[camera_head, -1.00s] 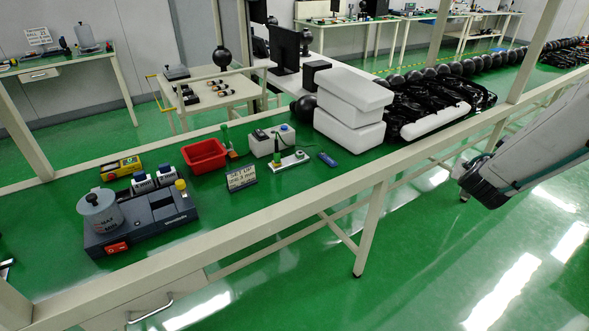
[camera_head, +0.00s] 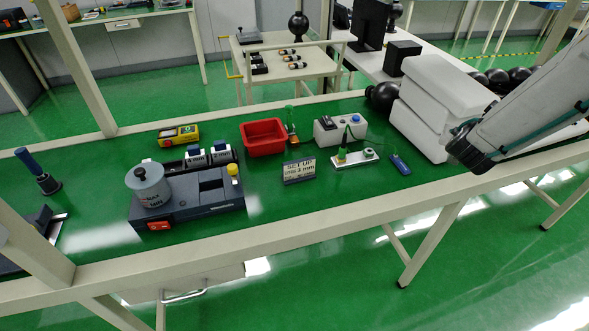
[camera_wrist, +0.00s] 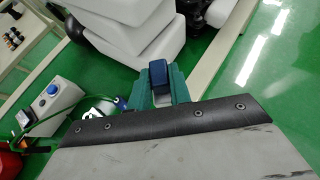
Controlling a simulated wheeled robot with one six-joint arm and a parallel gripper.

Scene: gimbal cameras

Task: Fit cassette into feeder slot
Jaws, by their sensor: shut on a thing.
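My gripper (camera_wrist: 158,85) shows in the wrist view with green fingers. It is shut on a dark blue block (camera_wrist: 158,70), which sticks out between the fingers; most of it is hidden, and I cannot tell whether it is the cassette. A dark grey feeder unit (camera_head: 215,197) lies on the green bench at left centre in the head view.
White cases (camera_head: 425,125) stand near my arm. Frame posts and a front rail (camera_head: 340,217) border the bench.

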